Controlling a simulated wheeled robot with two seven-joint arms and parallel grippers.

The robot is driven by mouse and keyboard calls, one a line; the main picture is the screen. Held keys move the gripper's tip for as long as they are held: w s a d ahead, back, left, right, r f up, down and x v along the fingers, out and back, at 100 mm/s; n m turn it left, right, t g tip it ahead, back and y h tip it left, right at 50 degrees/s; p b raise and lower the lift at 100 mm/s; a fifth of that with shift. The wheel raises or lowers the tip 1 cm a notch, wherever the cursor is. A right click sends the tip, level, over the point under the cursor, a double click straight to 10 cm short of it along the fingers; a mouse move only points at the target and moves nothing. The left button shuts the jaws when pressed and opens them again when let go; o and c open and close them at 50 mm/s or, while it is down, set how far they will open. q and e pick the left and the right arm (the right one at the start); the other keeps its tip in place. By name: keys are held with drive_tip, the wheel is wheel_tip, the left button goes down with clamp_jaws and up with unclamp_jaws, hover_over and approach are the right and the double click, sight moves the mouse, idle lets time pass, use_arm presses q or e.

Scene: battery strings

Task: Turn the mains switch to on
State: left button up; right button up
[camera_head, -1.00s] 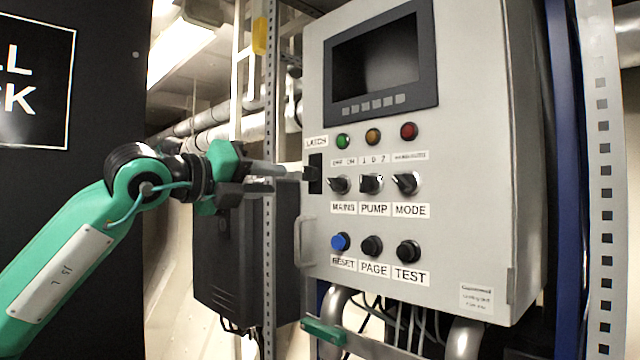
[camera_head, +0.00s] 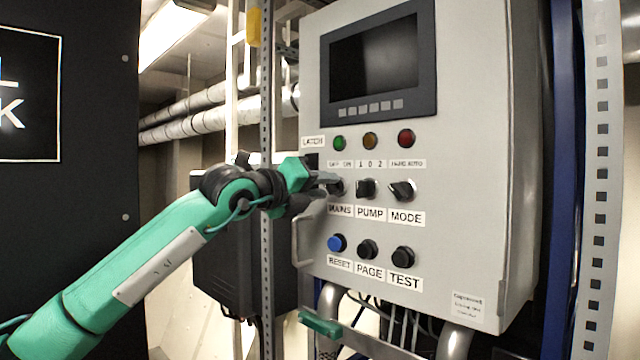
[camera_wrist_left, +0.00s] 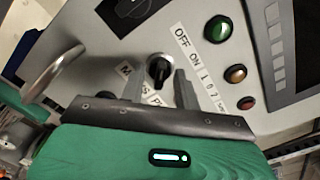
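The MAINS switch (camera_head: 337,188) is a black rotary knob on the grey panel, between the OFF/ON label above it and the MAINS label below. My left gripper (camera_head: 325,179) is right at it and hides part of it in the head view. In the left wrist view the knob (camera_wrist_left: 158,70) sits between the two fingertips of the open gripper (camera_wrist_left: 160,79), with a gap visible on each side. Its ridge runs roughly up and down in that picture. Whether it points to OFF or ON is hard to tell. My right gripper is not in view.
The PUMP knob (camera_head: 366,188) and MODE knob (camera_head: 402,190) are to the right. The blue RESET button (camera_head: 337,243) is below, with three lamps above. A metal handle (camera_head: 305,238) stands out at the panel's left edge, close below my gripper. An upright perforated rail (camera_head: 266,90) stands left.

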use_arm(q)
drive_tip(key=c, duration=0.7)
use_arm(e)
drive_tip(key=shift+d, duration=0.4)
